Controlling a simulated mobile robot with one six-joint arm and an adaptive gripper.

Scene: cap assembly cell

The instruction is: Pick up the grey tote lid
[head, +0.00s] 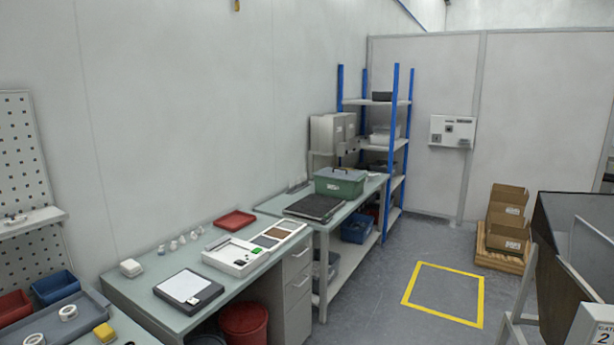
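A green tote (339,187) stands on the far bench, near the blue-posted shelf. Its top is closed by a grey-green lid (340,173) with a raised part in the middle. A dark grey flat slab (313,207) lies on the same bench in front of the tote; I cannot tell whether it is a lid, a tray or a mat. My gripper is not in this view.
The near bench (143,281) holds a white panel (245,257), a red tray (235,221) and a black pad (184,291). A blue-posted shelf (395,150) stands behind. Yellow tape (443,319) marks clear floor. Cartons (507,213) and a dark container (570,230) stand right.

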